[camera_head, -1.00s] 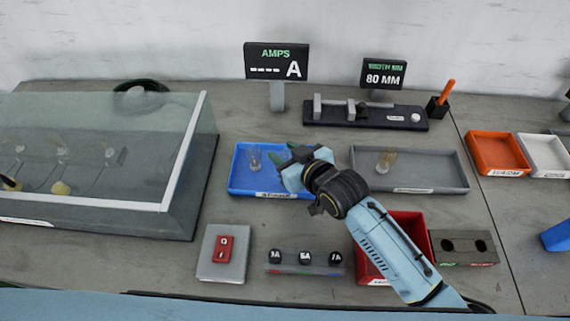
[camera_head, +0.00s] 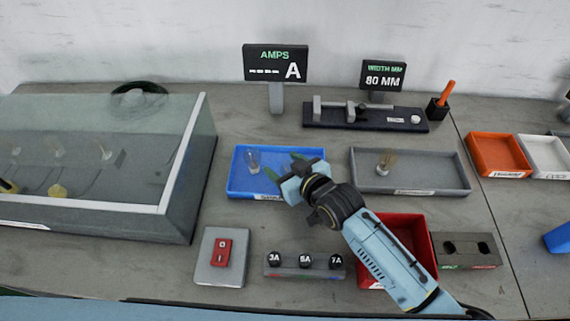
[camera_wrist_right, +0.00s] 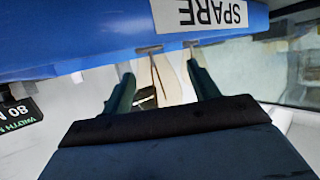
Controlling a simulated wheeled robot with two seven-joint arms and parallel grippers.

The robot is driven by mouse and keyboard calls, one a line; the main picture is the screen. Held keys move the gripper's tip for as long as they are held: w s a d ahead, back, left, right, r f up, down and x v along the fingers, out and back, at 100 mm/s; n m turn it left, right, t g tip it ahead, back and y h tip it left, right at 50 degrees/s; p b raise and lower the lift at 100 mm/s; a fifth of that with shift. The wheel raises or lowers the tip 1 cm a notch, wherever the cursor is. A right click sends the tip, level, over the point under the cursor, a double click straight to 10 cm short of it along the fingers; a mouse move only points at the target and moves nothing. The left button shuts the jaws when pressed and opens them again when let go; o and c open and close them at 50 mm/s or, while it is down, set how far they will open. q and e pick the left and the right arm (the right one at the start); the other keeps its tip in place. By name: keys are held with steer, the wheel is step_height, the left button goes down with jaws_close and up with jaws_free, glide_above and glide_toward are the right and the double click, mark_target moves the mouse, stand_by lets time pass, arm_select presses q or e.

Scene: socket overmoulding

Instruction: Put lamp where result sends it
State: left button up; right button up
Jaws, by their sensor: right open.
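A clear lamp (camera_head: 252,162) is in the left part of the blue tray (camera_head: 235,183), whose label reads SPARE in the right wrist view (camera_wrist_right: 90,35). My left gripper is out of view. The amps display (camera_head: 275,63) shows dashes.
A glass-topped case (camera_head: 100,125) with several lamps fills the left. A switch (camera_head: 222,253), a knob block (camera_head: 304,265) and a red bin (camera_head: 425,235) are in front. The width gauge (camera_head: 365,116) with an 80 MM display (camera_head: 384,75) is behind. Orange (camera_head: 500,155) and white (camera_head: 545,157) trays stand right.

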steer(key=shift+r, duration=0.15)
steer(key=shift+s+d+r, duration=0.15)
steer(key=p+v, duration=0.2)
steer(key=v, duration=0.9)
steer(key=shift+d+r, duration=0.15)
steer(key=shift+r, duration=0.05)
steer(key=shift+s, duration=0.1)
